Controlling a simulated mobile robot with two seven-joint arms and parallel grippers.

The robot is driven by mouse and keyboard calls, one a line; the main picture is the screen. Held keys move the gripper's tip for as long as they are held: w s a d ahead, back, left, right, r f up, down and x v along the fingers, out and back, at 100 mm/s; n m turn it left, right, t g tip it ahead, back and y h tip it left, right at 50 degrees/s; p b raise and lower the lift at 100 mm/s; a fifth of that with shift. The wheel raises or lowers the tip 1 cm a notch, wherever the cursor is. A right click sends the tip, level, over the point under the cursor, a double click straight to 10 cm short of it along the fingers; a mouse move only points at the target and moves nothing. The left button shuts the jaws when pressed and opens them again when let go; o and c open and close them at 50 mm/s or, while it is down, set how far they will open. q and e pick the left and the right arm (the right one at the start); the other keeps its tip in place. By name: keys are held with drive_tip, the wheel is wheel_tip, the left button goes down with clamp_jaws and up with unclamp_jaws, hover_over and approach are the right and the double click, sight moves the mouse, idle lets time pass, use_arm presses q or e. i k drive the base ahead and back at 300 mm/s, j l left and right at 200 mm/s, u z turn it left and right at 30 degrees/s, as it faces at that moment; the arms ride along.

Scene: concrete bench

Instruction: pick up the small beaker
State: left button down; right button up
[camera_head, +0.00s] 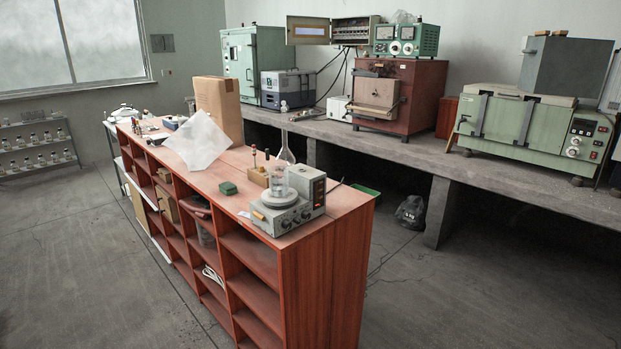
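A small clear glass beaker (278,183) appears to stand upright on the round plate of a grey stirrer device (287,212). The device sits at the near end of the red-brown shelf unit's top (316,229). A tall clear glass flask (286,152) stands just behind the beaker, and their outlines partly overlap. The beaker's contents are too small to tell. Neither of my grippers is in view.
A wooden block with small bottles (257,177) and a green object (229,188) sit left of the stirrer. A cardboard box (219,106) and a white sheet (198,143) are farther back. A concrete bench (500,176) holds large machines; the grey floor (90,260) at left is clear.

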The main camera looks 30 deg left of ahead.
sight(278, 175)
drive_tip(key=i+j, duration=0.1)
drive_tip(key=j, duration=0.4)
drive_tip(key=i+j, duration=0.1)
drive_tip(key=j, duration=0.45)
drive_tip(key=i+j, duration=0.1)
drive_tip(key=j, duration=0.4)
drive_tip(key=i+j, duration=0.1)
drive_tip(key=j, duration=0.4)
drive_tip(key=i+j, duration=0.15)
drive_tip(key=j, duration=0.4)
drive_tip(key=i+j, duration=0.1)
drive_tip(key=j, duration=0.4)
drive_tip(key=i+j, duration=0.1)
drive_tip(key=j, duration=0.4)
